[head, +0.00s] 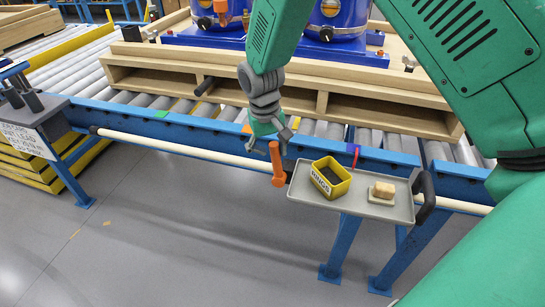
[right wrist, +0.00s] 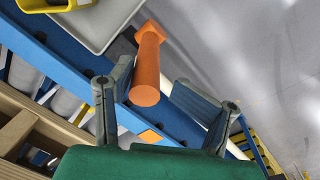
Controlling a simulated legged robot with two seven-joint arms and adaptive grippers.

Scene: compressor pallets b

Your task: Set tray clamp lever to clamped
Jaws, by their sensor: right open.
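The tray clamp lever is an orange handle (head: 277,166) at the left end of the grey tray (head: 392,212). It stands near upright with its top close under my right gripper (head: 271,140). In the right wrist view the lever (right wrist: 147,75) shows end-on between the two spread fingers of my right gripper (right wrist: 154,80). The fingers are apart, and I see no clear grip on it. The tray's edge also shows in the right wrist view (right wrist: 98,38). My left gripper is not in view.
On the tray are a yellow bin (head: 331,178) and a tan block (head: 384,190) on a pale base. Behind runs a blue-framed roller conveyor (head: 195,129) with a wooden pallet (head: 350,106) bearing blue compressor vessels. The floor in front (head: 170,240) is clear.

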